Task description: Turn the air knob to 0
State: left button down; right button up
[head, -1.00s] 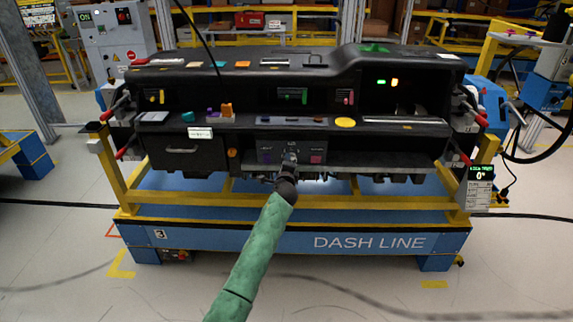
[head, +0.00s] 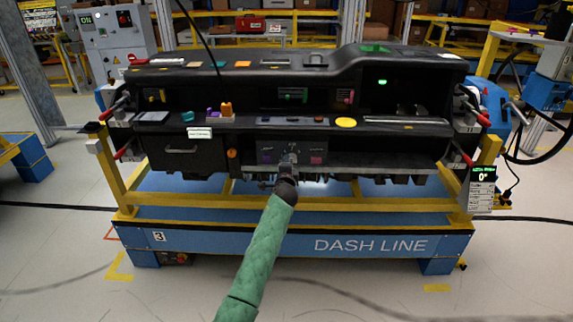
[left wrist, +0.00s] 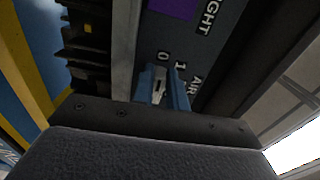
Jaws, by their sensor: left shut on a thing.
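The air knob (left wrist: 158,88) is a grey knob with a pale mark. In the left wrist view it sits between my gripper's blue fingers, below the labels 0, 1 and AIR. Its mark points toward the 0, as far as I can tell. My left gripper (head: 288,161) is shut on the knob, at the grey control panel (head: 265,156) in the lower middle of the dashboard. In the head view the gripper hides the knob. My right gripper is not in view.
The panel has a purple patch beside the LIGHT label (left wrist: 209,14). A lower ledge and yellow frame (head: 350,203) run beneath the panel. A green light (head: 382,82) glows at the dashboard's upper right. The floor in front is clear.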

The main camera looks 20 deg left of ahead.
pick_arm(q)
jog(key=shift+w+r, duration=0.15)
jog(key=shift+r, duration=0.25)
jog(key=c, duration=1.4)
grip_release()
jog(key=shift+r, duration=0.1)
jog(key=shift+f, duration=0.45)
jog(key=shift+f, duration=0.1)
jog(key=shift+f, duration=0.1)
